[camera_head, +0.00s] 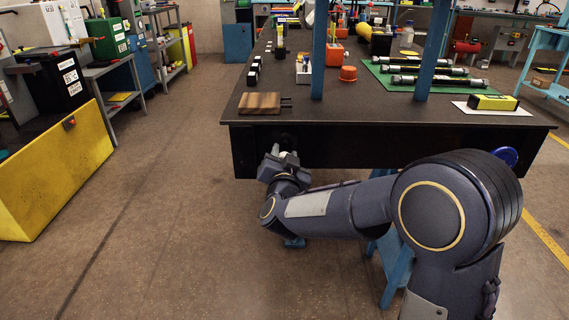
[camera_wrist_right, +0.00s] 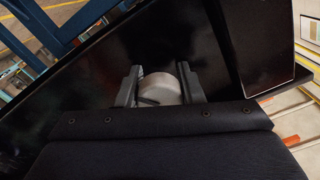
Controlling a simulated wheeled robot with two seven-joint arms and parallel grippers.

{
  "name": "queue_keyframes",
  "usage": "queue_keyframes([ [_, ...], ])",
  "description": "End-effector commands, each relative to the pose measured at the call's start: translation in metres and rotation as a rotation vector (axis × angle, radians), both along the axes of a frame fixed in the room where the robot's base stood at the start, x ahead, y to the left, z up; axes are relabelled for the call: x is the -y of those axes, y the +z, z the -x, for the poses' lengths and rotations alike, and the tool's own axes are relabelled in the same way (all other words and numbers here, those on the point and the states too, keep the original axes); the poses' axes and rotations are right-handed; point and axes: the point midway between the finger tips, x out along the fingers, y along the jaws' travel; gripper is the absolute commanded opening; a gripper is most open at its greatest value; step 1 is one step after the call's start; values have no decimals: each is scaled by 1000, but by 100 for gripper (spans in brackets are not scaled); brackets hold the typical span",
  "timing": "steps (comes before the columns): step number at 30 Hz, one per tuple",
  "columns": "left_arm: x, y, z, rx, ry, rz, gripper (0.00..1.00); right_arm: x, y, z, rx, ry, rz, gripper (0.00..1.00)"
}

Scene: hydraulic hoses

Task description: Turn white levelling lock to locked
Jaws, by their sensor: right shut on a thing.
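The white levelling lock (camera_wrist_right: 160,89) is a pale round knob with a dark slot-like mark, on the dark front face of the workbench. My right gripper (camera_wrist_right: 158,88) is shut on the knob, with one finger on each side of it in the right wrist view. In the head view my right gripper (camera_head: 284,156) reaches the bench's front panel below the left part of the top, and it mostly hides the knob. My left gripper is not in view.
The workbench top (camera_head: 350,130) overhangs just above my right gripper. A wooden block (camera_head: 260,103) lies near its front edge. Blue posts (camera_head: 318,60) rise from the bench. A yellow cabinet (camera_head: 60,170) stands at the left, with free floor between.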

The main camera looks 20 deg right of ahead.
Motion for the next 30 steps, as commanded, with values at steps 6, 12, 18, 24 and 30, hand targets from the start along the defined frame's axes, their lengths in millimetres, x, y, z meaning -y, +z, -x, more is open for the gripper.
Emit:
queue_keyframes([
  [6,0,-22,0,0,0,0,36,1,-4,0,56,-1,-198,11],
  [12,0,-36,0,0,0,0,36,0,-4,0,105,0,-365,11],
  [18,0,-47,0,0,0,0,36,1,-3,0,144,-1,-498,11],
  [24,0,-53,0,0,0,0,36,0,-2,0,167,0,-586,11],
  [30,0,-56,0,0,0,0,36,0,-1,0,178,0,-628,11],
])
